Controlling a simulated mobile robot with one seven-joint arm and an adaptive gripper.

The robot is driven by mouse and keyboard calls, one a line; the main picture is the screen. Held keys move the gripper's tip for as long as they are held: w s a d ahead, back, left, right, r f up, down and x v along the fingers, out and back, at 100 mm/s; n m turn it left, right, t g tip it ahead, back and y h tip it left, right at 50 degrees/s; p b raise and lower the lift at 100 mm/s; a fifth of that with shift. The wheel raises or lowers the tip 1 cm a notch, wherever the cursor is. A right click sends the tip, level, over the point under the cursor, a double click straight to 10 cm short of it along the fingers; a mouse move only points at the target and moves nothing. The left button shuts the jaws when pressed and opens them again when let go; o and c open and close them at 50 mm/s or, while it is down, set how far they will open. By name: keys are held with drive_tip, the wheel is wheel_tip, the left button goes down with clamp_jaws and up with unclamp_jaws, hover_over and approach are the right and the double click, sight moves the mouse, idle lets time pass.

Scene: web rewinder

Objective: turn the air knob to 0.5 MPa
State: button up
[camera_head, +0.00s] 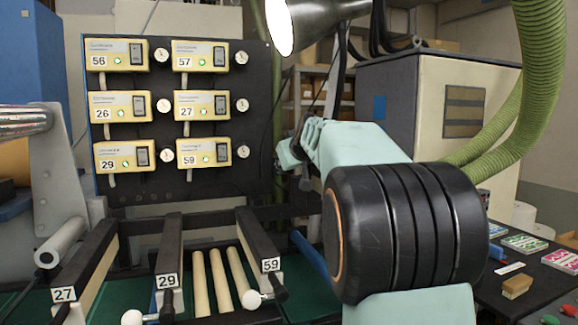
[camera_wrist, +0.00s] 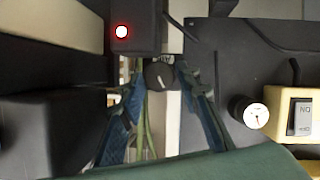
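A dark round knob (camera_wrist: 158,75), seemingly the air knob, shows in the wrist view between my fingertips. My gripper (camera_wrist: 162,82) is open, with one blue-green finger on each side of it and small gaps that look clear. Whether the fingertips reach to the knob's depth I cannot tell. In the head view my gripper (camera_head: 293,160) is at the right edge of the black panel, mostly hidden by my own arm, and the knob is hidden there. A small white round gauge (camera_wrist: 256,116) is right of the knob in the wrist view; its reading is too small to tell.
The black panel (camera_head: 205,188) carries several numbered yellow units, each with a gauge. A dark box with a lit red lamp (camera_wrist: 122,31) is close above the left finger. A yellow unit (camera_wrist: 297,112) is at the right. Rollers and numbered arms stand below the panel.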

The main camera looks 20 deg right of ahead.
drive_tip(key=shift+o, duration=1.3)
